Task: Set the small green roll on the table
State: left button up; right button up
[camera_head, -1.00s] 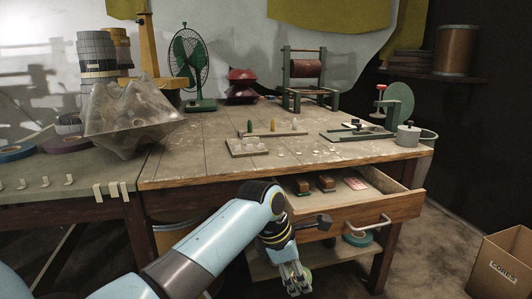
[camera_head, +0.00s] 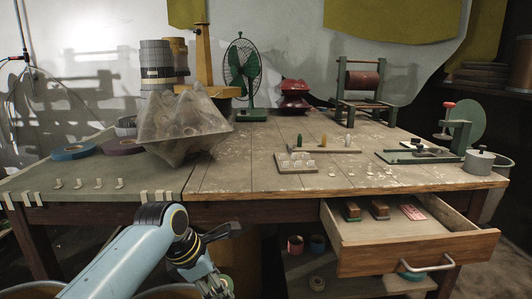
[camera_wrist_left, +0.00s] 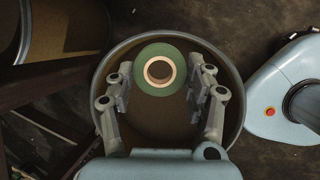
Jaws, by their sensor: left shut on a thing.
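The small green roll (camera_wrist_left: 160,49), with a pale core, is between the fingers of my left gripper (camera_wrist_left: 160,70) in the left wrist view. The gripper is shut on it. In the head view my left gripper (camera_head: 218,287) hangs low at the bottom edge, in front of and below the table edge; the roll is mostly hidden there. The wooden table (camera_head: 235,178) stands above and beyond the gripper, joined on the left by a green-topped table (camera_head: 120,195). My right gripper is not in view.
An open drawer (camera_head: 420,252) juts out at the right. A tray (camera_head: 297,169), a grey crumpled object (camera_head: 182,125) and blue tape (camera_head: 74,151) stand on the tables. The front middle of the wooden table is clear. A round barrel (camera_wrist_left: 160,125) is below the gripper.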

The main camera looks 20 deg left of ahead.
aim_at(360, 163)
jog(key=i+l+u, duration=0.2)
jog(key=l, duration=0.15)
jog(key=i+l+u, duration=0.2)
jog(key=l, duration=0.15)
jog(key=l+u, duration=0.15)
jog(key=l, duration=0.25)
jog(key=i+l+u, duration=0.2)
jog(key=l, duration=0.2)
jog(key=k, duration=0.1)
